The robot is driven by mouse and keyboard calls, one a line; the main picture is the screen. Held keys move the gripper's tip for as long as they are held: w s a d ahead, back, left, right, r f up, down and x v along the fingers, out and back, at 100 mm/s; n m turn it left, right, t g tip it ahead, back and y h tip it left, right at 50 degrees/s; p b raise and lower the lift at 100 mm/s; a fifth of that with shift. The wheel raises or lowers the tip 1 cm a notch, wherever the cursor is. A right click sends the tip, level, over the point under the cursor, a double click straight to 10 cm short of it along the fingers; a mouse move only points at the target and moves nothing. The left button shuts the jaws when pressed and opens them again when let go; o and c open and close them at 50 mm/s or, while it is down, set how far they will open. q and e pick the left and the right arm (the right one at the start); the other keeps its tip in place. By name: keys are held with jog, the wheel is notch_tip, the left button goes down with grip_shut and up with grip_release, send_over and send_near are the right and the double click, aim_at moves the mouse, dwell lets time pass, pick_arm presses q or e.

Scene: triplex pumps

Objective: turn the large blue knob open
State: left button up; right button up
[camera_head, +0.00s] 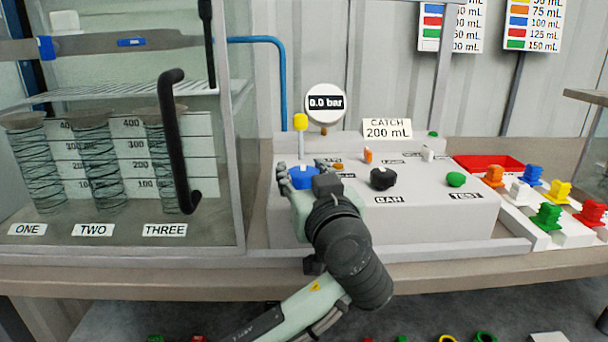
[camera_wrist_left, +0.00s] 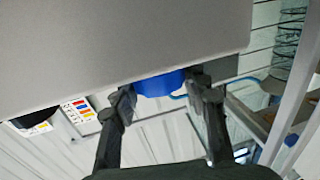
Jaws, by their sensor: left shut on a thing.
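The large blue knob (camera_head: 304,177) sits on the sloped front of the grey control box (camera_head: 450,205), at its left end. My left gripper (camera_head: 308,172) reaches up to it from below and partly covers it. In the left wrist view the blue knob (camera_wrist_left: 160,84) is between the two dark fingers of my left gripper (camera_wrist_left: 165,98), and they are shut on it. The knob's marking and its label are hidden by the gripper. My right gripper is not in view.
A black knob (camera_head: 383,178) and a green button (camera_head: 455,179) are further right on the box. A yellow-topped post (camera_head: 300,122) and a gauge reading 0.0 bar (camera_head: 325,103) stand behind. A glass case with a black handle (camera_head: 168,140) is on the left. Coloured pieces (camera_head: 549,216) stand right.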

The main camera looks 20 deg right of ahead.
pick_arm(q)
jog(key=shift+f+m+h+b, duration=0.15)
jog(key=shift+m+h+b, duration=0.5)
jog(key=shift+h, duration=0.25)
jog(key=shift+a+m+g+h, duration=0.1)
jog(key=shift+m+g+h, duration=0.2)
jog(key=shift+h, duration=0.2)
jog(key=shift+m+h, duration=0.25)
jog(key=shift+h, duration=0.15)
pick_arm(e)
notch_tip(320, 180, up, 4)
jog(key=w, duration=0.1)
pick_arm(q)
jog(key=m+h, duration=0.1)
jog(key=m+g+h+p, duration=0.1)
jog(key=h, duration=0.1)
jog(key=m+g+h+p, duration=0.1)
jog(key=shift+w+r+m+h, duration=0.1)
jog(key=shift+r+m+h, duration=0.2)
jog(key=shift+h, duration=0.1)
jog(key=shift+f+m+g+h+p, duration=0.1)
jog(key=shift+m+g+h+p, duration=0.2)
jog(key=shift+m+g+h, duration=0.35)
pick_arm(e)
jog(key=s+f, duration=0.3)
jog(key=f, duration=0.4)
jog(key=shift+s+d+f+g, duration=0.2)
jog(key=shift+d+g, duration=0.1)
pick_arm(q)
jog(key=shift+g+h, duration=0.25)
